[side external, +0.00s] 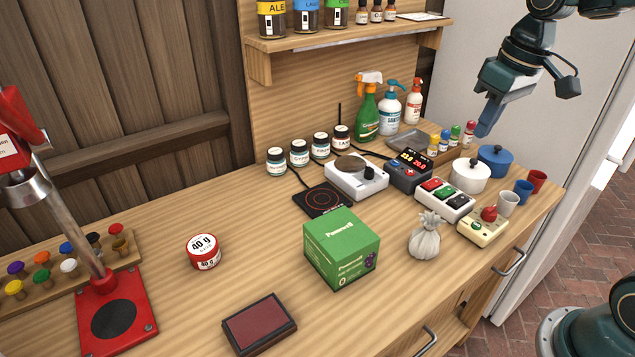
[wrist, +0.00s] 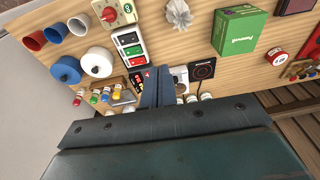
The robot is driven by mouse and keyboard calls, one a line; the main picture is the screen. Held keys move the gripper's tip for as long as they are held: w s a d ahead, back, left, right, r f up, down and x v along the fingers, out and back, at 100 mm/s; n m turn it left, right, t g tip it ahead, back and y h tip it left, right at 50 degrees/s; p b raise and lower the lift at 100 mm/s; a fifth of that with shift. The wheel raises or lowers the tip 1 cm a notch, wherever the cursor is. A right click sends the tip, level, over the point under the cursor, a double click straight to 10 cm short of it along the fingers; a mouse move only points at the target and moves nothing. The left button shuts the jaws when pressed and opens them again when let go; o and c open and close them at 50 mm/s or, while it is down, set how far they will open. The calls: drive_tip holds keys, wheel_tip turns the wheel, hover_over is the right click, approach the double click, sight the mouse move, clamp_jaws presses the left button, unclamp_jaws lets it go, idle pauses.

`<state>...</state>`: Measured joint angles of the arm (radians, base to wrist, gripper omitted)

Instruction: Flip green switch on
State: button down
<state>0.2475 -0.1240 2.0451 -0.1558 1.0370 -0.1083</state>
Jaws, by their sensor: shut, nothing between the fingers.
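The switch box (side external: 462,214) is a white block on the right part of the bench. It carries a red switch, a green switch (side external: 444,191) and a black switch in a row. The wrist view shows the same box, with the green switch (wrist: 132,50) between the red and black ones. My gripper (side external: 484,131) is shut and empty. It is raised in the air above the back right of the bench, well apart from the switch box. In the wrist view my fingertips (wrist: 157,72) appear below and right of the box. Whether the green switch is on or off I cannot tell.
A dark box with a red display (side external: 409,171) stands beside the switch box. A white pot (side external: 469,176), a blue pot (side external: 495,161) and several cups are to its right.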

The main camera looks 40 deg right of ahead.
drive_tip(key=g+y, duration=0.1)
drive_tip(key=g, duration=0.1)
hover_over(441, 193)
drive_tip(key=d, duration=0.1)
wheel_tip(441, 193, down, 6)
drive_tip(key=shift+d+f, duration=0.35)
drive_tip(key=shift+d, duration=0.1)
drive_tip(key=f, duration=0.4)
drive_tip(key=a+f, duration=0.1)
drive_tip(key=f, duration=0.9)
drive_tip(key=shift+a, duration=0.4)
drive_tip(key=shift+a+f, duration=0.1)
drive_tip(key=shift+f, duration=0.15)
drive_tip(key=shift+d+r, duration=0.1)
drive_tip(key=shift+d, duration=0.1)
drive_tip(key=shift+d+r, duration=0.25)
drive_tip(key=shift+d, duration=0.3)
